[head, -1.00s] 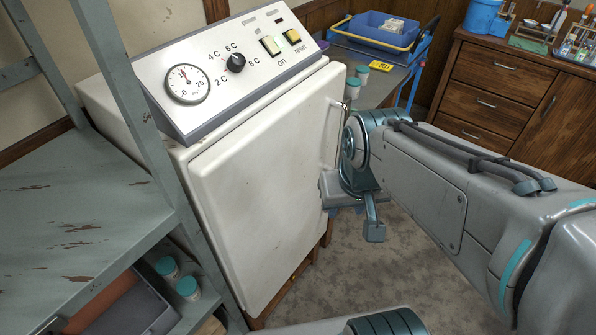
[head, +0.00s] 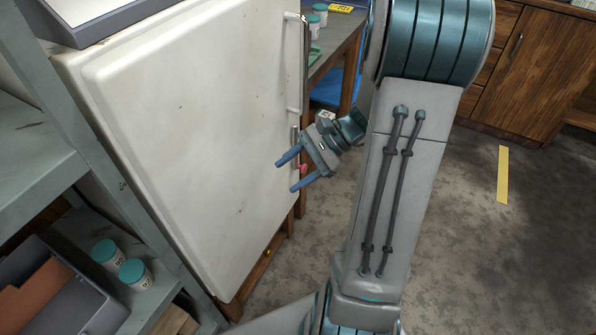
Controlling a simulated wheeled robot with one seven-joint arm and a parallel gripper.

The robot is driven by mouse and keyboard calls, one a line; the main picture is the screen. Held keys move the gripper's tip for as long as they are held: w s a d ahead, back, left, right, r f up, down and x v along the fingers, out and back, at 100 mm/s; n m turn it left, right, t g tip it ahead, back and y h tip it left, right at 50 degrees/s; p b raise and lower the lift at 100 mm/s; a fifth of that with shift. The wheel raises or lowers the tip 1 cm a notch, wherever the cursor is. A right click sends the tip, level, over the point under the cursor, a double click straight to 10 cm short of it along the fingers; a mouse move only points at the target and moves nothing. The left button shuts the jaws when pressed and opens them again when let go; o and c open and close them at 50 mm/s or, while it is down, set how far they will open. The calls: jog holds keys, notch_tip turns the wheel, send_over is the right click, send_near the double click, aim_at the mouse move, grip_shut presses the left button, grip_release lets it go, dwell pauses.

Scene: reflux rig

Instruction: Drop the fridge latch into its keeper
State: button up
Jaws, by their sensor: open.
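The white fridge (head: 195,130) stands at left of centre with its door looking shut. A long metal handle (head: 304,65) runs down the door's right edge. Below it is a small metal fitting (head: 295,134), perhaps part of the latch. A small pink-red piece (head: 303,168) shows between my gripper's fingers; I cannot tell whether it is the latch's knob. My gripper (head: 285,176) is open, its two blue fingers pointing left at the door's right edge. I cannot tell whether they touch anything. The keeper is not clearly visible.
A grey-green shelf rack (head: 85,145) stands close on the left, with white jars with teal lids (head: 134,273) on its lower shelf. A bench with more jars (head: 313,28) is behind the fridge. Wooden cabinets (head: 525,70) stand at back right. Open floor (head: 470,240) lies right.

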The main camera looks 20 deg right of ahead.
jog(key=w+d+f+m+t+y+b, duration=0.35)
jog(key=d+f+m+t+b, duration=0.3)
jog(key=d+f, duration=0.4)
jog(key=m+t+h+b, duration=0.3)
jog(key=m+t+b, duration=0.2)
jog(key=m+t, duration=0.15)
send_near(306, 169)
jog(key=shift+m, duration=0.3)
jog(key=b+x, duration=0.3)
jog(key=x, duration=0.7)
jog(key=shift+a+f+b, duration=0.1)
jog(key=shift+b, duration=0.2)
grip_shut()
